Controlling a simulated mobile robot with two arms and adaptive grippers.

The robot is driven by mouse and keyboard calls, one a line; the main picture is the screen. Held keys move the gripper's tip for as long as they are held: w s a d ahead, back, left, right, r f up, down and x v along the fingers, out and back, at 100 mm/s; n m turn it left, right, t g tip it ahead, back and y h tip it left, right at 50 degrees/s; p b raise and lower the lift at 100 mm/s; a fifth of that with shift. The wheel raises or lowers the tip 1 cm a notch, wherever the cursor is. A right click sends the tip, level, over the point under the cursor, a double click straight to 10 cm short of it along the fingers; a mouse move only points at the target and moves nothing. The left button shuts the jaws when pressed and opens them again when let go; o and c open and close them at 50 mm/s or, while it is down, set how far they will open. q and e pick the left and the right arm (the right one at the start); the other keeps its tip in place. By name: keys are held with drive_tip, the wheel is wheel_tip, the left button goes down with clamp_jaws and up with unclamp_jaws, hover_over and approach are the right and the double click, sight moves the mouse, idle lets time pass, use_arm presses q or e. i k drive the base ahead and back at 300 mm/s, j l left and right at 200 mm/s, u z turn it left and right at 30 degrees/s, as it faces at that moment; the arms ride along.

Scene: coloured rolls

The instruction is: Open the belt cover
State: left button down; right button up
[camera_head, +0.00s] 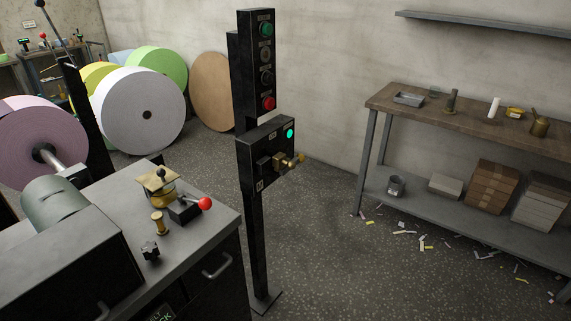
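The machine cabinet (205,225) stands at the lower left, with a grey top and dark sides. A dark panel with a bar handle (217,265) on the cabinet's right side looks closed. A black box-shaped housing (75,265) at the lower left carries another handle, partly cut off by the bottom edge. I cannot tell which of these is the belt cover. Green lettering (161,317) below the cabinet top is cut off and not fully readable. On the top are a red-knobbed lever (203,203), a brass fitting (160,190) and a black star knob (150,250). Neither gripper shows.
A black control post (257,240) with buttons, a green light and a brass key-like switch (283,162) stands right of the cabinet. Large coloured rolls (142,110) stand behind. A workbench (460,122) is at right. The floor between is clear except for paper scraps.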

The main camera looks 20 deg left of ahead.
sight(80, 268)
drive_tip(key=u, duration=2.05)
